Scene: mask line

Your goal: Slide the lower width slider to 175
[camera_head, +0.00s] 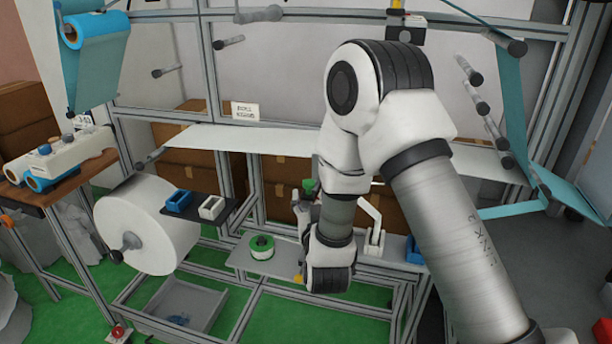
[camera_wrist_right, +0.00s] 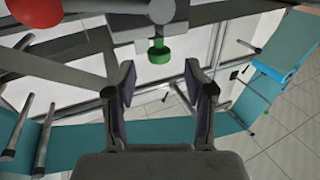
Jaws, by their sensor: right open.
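My right gripper (camera_wrist_right: 163,92) is open and empty, with its two dark fingers apart in the wrist view. A round green knob (camera_wrist_right: 160,52) under a grey block shows beyond the fingertips and is apart from them. It may belong to the width slider, but I cannot tell if it is the lower one. A green part (camera_head: 308,185) also shows beside my right wrist in the head view, where my arm hides most of the gripper. No scale or 175 mark is readable. My left gripper is out of view.
A red round part (camera_wrist_right: 35,8) and grey bars lie close by in the wrist view. Teal web material (camera_wrist_right: 75,148) runs below. In the head view, a white roll (camera_head: 150,225), blue and white bins, a green-white tape roll (camera_head: 262,247) and metal frame posts surround the arm.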

